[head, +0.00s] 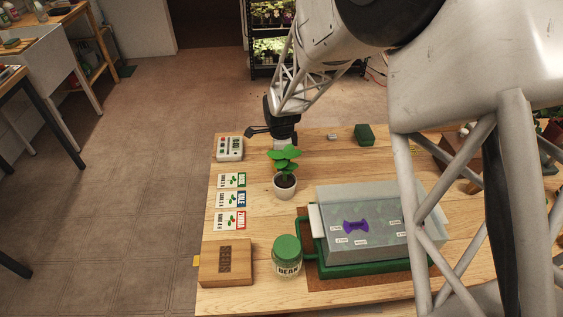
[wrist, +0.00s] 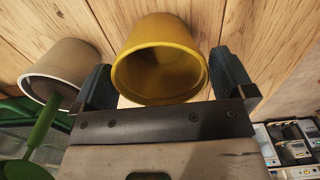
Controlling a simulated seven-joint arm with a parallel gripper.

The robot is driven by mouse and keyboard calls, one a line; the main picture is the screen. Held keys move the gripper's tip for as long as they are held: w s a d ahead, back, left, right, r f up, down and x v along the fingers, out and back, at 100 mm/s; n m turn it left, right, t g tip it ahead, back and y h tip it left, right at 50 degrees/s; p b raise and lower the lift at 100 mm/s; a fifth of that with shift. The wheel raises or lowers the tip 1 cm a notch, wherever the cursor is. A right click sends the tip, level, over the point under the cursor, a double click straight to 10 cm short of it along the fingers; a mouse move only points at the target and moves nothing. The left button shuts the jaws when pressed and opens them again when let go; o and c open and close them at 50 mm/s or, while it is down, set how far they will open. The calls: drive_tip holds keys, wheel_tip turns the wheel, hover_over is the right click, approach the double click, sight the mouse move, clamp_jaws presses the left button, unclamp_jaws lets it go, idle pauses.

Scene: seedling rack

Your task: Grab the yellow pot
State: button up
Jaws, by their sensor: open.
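The yellow pot (wrist: 150,32) is in the wrist view, its open, empty mouth facing the camera, between the two fingers of my gripper (wrist: 170,80). The gripper is open, with a finger on each side of the pot; the right finger stands slightly apart from it, and I cannot tell whether the left one touches. In the head view my gripper (head: 284,137) is low over the far part of the wooden table, behind the potted seedling.
A white pot with a green seedling (head: 285,190) stands close by; its pale pot (wrist: 68,60) is left of the gripper. A device (head: 230,148), seed cards (head: 231,199), a wooden box (head: 226,262), a green-lidded jar (head: 287,258) and a clear-covered tray (head: 365,268) surround it.

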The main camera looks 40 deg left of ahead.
idle(0.3)
drive_tip(key=c, duration=0.7)
drive_tip(key=shift+r, duration=0.15)
drive_tip(key=shift+c, duration=0.3)
wheel_tip(320, 180, up, 10)
idle(0.5)
